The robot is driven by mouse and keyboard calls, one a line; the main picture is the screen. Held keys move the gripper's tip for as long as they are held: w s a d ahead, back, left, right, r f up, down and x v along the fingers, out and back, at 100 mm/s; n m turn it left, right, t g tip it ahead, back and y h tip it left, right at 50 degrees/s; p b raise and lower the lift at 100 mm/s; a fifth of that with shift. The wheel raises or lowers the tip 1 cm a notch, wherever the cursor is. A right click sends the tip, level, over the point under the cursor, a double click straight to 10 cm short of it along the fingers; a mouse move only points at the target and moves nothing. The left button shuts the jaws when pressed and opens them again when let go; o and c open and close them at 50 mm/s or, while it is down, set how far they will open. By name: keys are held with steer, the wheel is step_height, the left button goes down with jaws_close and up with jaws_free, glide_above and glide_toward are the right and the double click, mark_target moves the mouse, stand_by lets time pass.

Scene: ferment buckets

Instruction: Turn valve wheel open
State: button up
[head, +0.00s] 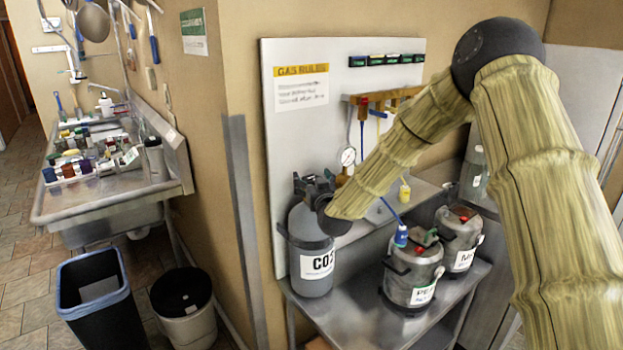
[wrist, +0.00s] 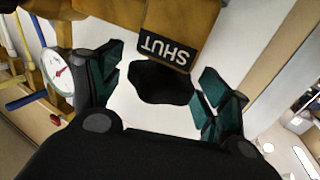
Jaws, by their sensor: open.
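The valve wheel (wrist: 162,82) is a dark, lobed knob in the wrist view. It lies between the two teal-padded fingers of my gripper (wrist: 158,84), with a visible gap on each side. The gripper is open. A brown block with a black SHUT label (wrist: 165,47) is just above the wheel in that view. In the head view my gripper (head: 312,186) is at the top of the grey CO2 cylinder (head: 311,262), which stands upright at the left end of the metal bench. The wheel cannot be made out there behind the gripper.
A pressure gauge (head: 348,156) and a wooden manifold (head: 385,101) are on the white panel (head: 345,80) right of the cylinder. Two steel kegs (head: 413,278) stand on the bench (head: 360,320). A sink, a black bin (head: 97,300) and a lidded bucket (head: 187,310) are to the left.

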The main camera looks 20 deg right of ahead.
steer(key=shift+w, duration=0.15)
steer(key=c, duration=1)
steer(key=shift+n+y+b, duration=0.4)
steer(key=shift+y+b, duration=0.2)
steer(key=shift+y, duration=0.1)
steer(key=shift+n+g+y+b, duration=0.3)
steer(key=shift+n+y+b, duration=1)
steer(key=shift+y, duration=0.8)
steer(key=shift+w+r+n+g+y, duration=0.1)
steer(key=shift+n+g+y, duration=0.4)
steer(key=shift+n+y, duration=0.5)
steer(key=shift+r+n+g+y, duration=0.1)
steer(key=shift+n+g+y, duration=0.5)
steer(key=shift+y, duration=0.7)
steer(key=shift+f+n+y, duration=0.1)
steer(key=shift+n+y, duration=0.4)
steer(key=shift+y, duration=0.1)
